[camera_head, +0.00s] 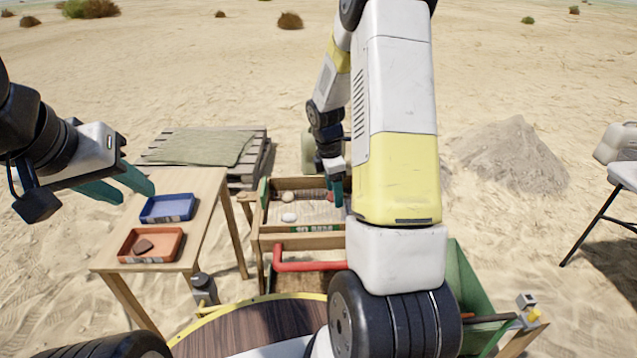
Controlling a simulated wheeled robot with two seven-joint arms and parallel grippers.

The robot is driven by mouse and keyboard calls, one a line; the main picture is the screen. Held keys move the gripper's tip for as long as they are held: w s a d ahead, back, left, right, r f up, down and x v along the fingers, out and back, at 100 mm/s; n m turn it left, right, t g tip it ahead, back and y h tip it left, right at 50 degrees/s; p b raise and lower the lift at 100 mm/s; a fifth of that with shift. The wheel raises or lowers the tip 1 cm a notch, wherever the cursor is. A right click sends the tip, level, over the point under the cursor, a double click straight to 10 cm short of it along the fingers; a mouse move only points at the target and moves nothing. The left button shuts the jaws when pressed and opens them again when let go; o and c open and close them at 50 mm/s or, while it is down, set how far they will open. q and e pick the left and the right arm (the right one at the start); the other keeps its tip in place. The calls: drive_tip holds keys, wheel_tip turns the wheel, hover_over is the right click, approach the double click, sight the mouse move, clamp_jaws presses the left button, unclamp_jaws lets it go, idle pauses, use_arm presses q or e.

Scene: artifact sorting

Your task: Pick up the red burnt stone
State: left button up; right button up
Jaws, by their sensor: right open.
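A small reddish stone (330,196) lies in the sand of the wooden sieve box (262,215), partly hidden by my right gripper. My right gripper (338,201) points down with teal fingers at the box's right part, right beside this stone. It is open; I cannot tell whether the fingers are around the stone or touching it. A brownish-red stone (143,246) lies in the orange tray (126,257) on the wooden table. My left gripper (137,194) is open and empty, in the air near the table's left edge.
A beige stone (288,197) and a white stone (289,217) also lie in the box. An empty blue tray (168,208) stands on the table (205,208). A red handle (310,266) crosses in front of the box. A pallet (255,160) lies behind.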

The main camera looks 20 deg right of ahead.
clamp_jaws()
drive_tip(key=shift+r, duration=0.15)
wheel_tip(320, 180, up, 8)
drive_tip(key=shift+r, duration=0.9)
